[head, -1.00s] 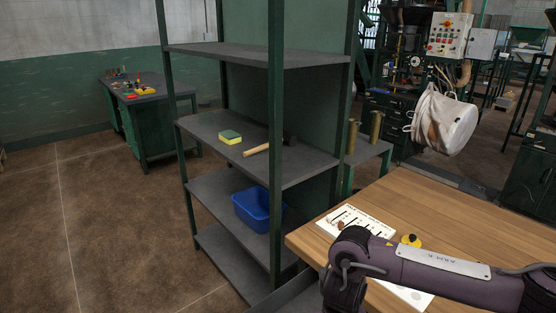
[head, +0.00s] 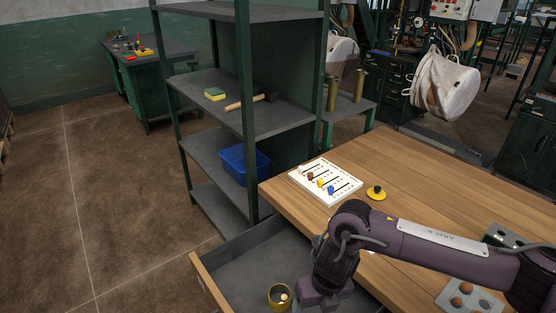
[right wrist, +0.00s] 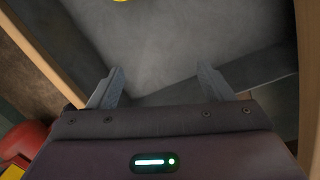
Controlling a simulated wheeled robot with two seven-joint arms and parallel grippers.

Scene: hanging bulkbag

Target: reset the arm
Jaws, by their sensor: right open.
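My right arm comes in from the right of the head view, over the wooden table's front part. Its gripper (head: 322,293) points down at the open grey drawer (head: 262,262). In the right wrist view the two fingers of this gripper (right wrist: 161,84) are wide apart with nothing between them. The grey drawer floor (right wrist: 190,40) lies beyond them. A yellow cup (head: 281,298) with a small pale thing in it stands in the drawer, left of the gripper. My left gripper is not in view.
A shelf rack (head: 244,110) with a blue bin (head: 238,165), sponge and hammer stands behind the drawer. The floor at left is clear.

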